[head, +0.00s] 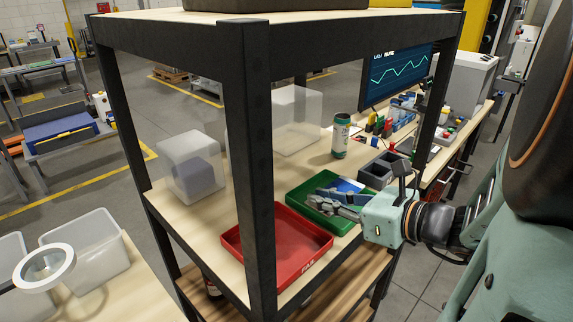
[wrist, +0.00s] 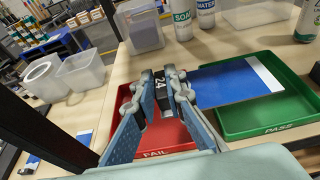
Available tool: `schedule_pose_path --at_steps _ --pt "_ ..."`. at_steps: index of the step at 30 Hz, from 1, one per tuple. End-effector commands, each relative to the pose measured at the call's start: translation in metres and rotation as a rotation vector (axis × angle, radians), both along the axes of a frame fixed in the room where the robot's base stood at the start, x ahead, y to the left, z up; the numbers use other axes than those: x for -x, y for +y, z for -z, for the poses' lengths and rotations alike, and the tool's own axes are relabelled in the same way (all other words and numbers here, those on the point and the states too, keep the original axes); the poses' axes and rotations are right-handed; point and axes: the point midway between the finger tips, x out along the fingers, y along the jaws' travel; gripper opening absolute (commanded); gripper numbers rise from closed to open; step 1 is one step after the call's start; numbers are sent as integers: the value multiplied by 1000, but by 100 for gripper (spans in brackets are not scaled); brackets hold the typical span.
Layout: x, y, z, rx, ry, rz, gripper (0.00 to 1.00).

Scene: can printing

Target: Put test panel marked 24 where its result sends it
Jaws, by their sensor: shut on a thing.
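The test panel (wrist: 235,84) is blue with a whitish strip across its far right end and a black end marked 24. My gripper (wrist: 163,82) is shut on that black end in the wrist view. The panel reaches right from the fingers over the green PASS tray (wrist: 278,126). The red FAIL tray (wrist: 165,139) lies below and left, partly hidden by my fingers. In the head view my gripper (head: 322,198) is at the green tray (head: 299,196), with the blue panel (head: 347,186) beyond it. I cannot tell whether the panel touches the tray. The red tray (head: 285,245) shows empty.
A black shelf post (head: 258,150) stands in front of the red tray. A spray can (head: 340,136) and grey bins (head: 376,172) stand near the green tray. SOAP (wrist: 181,18) and WATER (wrist: 206,12) bottles stand behind. Another blue panel (wrist: 74,147) lies at the left.

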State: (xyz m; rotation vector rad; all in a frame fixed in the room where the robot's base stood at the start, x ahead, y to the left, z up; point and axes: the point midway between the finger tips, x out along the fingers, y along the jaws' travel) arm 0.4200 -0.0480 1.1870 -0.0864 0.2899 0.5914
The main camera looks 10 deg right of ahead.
Motion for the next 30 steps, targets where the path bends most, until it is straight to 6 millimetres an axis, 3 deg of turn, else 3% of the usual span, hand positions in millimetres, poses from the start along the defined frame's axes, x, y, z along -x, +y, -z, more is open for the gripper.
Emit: schedule_pose_path --at_steps 12,18,26,30 --pt "-87 -32 54 -1 1 -2 0" --pt "-110 -40 82 -2 0 -1 0" --pt "-121 -45 92 0 -1 0 0" --pt "-128 -47 106 -1 1 -1 0"
